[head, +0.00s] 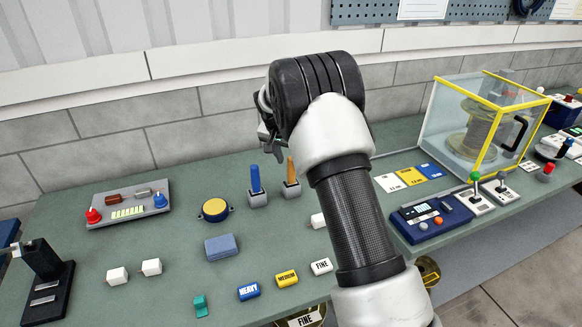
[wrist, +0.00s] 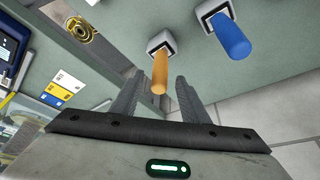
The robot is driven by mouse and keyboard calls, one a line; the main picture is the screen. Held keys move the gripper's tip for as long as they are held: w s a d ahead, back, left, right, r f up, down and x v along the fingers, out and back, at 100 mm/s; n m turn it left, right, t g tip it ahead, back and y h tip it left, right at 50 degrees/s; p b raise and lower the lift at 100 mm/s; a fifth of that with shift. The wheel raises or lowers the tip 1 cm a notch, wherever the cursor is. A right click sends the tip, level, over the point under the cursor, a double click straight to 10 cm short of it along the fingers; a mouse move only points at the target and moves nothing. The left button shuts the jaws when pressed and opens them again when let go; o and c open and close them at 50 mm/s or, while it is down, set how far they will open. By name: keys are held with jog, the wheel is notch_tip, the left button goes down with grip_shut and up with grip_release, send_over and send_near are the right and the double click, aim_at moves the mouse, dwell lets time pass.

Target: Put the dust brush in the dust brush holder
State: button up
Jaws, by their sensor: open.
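No part is clearly a dust brush by its bristles. Two upright handles stand in small grey square holders: an orange one (head: 291,170) and a blue one (head: 255,179). The orange holder (head: 291,189) and blue holder (head: 258,199) are side by side at the back of the bench. In the wrist view the orange handle (wrist: 160,72) points toward the gap between the fingers of my gripper (wrist: 160,84). The fingers are apart and empty; contact is not visible. The blue handle (wrist: 231,36) is to the right there. In the head view my arm partly hides my gripper (head: 266,128).
A yellow-topped round tin (head: 214,209) and a blue-grey block (head: 221,247) are left of the handles. A grey tray (head: 130,204) lies farther left. A clear yellow-edged case (head: 470,130) stands right. Labelled blocks (head: 287,278) line the front. The wall is close behind.

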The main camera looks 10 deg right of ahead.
jog(key=s+d+r+n+y, duration=0.1)
jog(key=s+r+n+y, duration=0.15)
jog(key=s+r, duration=1.7)
jog(key=s+n+t, duration=0.1)
jog(key=s+n, duration=0.3)
jog(key=s, duration=2)
jog(key=shift+t, duration=0.4)
jog(key=shift+f, duration=0.1)
